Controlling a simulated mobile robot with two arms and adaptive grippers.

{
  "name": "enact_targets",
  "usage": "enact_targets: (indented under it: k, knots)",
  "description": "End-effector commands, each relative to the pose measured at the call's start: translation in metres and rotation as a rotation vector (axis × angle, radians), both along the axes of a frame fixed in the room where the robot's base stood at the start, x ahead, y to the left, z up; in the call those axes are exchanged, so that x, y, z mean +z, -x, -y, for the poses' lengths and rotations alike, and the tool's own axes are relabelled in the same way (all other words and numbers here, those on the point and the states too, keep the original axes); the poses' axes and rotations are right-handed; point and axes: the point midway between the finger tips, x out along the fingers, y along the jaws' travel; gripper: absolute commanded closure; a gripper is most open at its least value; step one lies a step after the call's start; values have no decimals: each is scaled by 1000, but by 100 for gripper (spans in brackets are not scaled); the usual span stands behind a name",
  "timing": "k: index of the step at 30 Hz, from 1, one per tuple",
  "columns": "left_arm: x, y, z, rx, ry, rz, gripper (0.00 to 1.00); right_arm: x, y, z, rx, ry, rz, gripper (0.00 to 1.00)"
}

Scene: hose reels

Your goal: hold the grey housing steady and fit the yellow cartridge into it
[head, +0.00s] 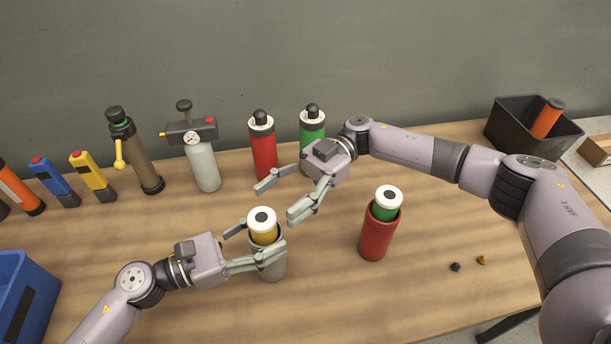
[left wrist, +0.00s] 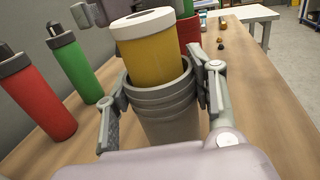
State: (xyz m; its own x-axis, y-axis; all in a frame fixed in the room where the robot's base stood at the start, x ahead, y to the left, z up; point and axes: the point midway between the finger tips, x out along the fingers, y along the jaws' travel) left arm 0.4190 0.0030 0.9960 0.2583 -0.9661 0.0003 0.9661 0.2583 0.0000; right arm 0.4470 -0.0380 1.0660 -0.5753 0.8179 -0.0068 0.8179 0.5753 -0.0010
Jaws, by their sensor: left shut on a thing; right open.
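The grey housing (head: 272,270) stands upright on the table, and it also shows in the left wrist view (left wrist: 165,105). The yellow cartridge (head: 264,232) with a white top sits in the mouth of the housing. In the left wrist view the cartridge (left wrist: 155,55) stands well above the housing's rim and looks slightly tilted. My left gripper (head: 254,246) is shut around the housing, one finger on each side. My right gripper (head: 274,201) is open and empty, above and behind the cartridge, apart from it. The cartridge's lower end is hidden inside the housing.
A red housing (head: 376,238) with a green cartridge (head: 385,212) stands to the right. Red (head: 263,150) and green (head: 313,129) bottles and a grey cylinder with a gauge (head: 202,160) stand behind. Two small fittings (head: 469,264) lie at the right. A blue bin (head: 22,290) is at the left.

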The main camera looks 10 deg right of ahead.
Motion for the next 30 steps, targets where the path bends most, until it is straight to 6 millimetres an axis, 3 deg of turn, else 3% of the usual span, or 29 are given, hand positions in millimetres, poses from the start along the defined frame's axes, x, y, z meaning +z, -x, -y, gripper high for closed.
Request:
enact_targets:
  k: [6,12,28,29,30]
  knots:
    - [0,0,0,0,1,0,84,0,-29,39,-2,-1,1,42]
    - [0,0,0,0,0,0,84,0,-42,58,1,0,1,42]
    - [0,0,0,0,0,0,84,1,-46,65,3,-1,1,42]
    - [0,0,0,0,0,0,48,1,-46,65,3,-1,1,42]
    - [0,0,0,0,0,0,45,1,-46,65,3,-1,1,42]
